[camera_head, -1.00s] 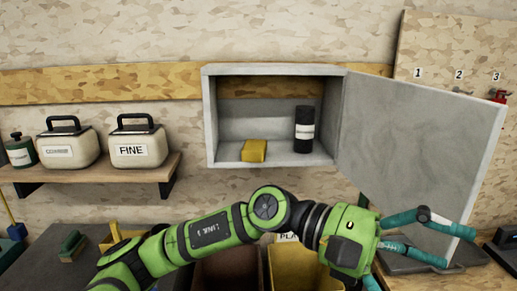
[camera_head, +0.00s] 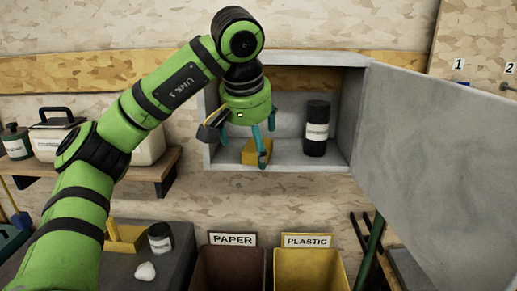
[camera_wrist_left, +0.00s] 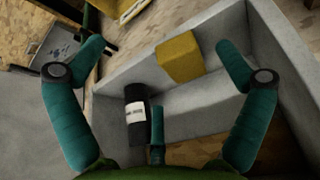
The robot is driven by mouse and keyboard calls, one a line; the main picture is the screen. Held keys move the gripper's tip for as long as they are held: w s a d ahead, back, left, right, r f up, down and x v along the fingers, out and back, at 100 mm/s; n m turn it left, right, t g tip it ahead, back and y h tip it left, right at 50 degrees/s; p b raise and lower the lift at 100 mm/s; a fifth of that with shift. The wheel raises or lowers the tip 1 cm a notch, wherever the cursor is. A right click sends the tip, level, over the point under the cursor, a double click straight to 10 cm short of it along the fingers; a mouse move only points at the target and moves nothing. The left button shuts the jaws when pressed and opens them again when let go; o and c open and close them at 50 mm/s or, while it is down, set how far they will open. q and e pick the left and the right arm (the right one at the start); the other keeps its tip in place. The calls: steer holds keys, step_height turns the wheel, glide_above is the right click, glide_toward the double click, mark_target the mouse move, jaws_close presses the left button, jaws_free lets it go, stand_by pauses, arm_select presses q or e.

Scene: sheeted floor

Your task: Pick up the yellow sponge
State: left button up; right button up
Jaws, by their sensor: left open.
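The yellow sponge (camera_head: 249,153) lies on the floor of the open grey wall cabinet (camera_head: 285,160), left of a dark bottle. My left gripper (camera_head: 251,150) points down in front of the cabinet opening, its teal fingers spread and partly covering the sponge in the head view. In the left wrist view the sponge (camera_wrist_left: 180,57) shows ahead between the open fingers, apart from them and nearer the right one. The left gripper is open and empty. My right gripper is not in view.
The dark bottle (camera_head: 317,128) with a white label stands right of the sponge; it also shows in the left wrist view (camera_wrist_left: 136,115). The cabinet door (camera_head: 430,170) is swung wide open to the right. PAPER (camera_head: 232,268) and PLASTIC (camera_head: 308,268) bins stand below.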

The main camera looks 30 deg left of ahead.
arm_select(q)
steer(key=w, duration=0.2)
steer(key=w+a, duration=0.1)
steer(key=w, duration=0.1)
steer(key=w+a+p, duration=0.1)
steer(key=shift+w+f, duration=0.1)
steer(key=shift+w, duration=0.3)
steer(key=shift+w+a, duration=0.15)
steer(key=shift+w, duration=0.2)
steer(key=p+x, duration=0.1)
steer(key=x, duration=0.4)
steer(key=shift+w+a, duration=0.1)
steer(key=shift+w, duration=0.05)
steer(key=shift+c, duration=0.8)
steer(key=c, duration=1)
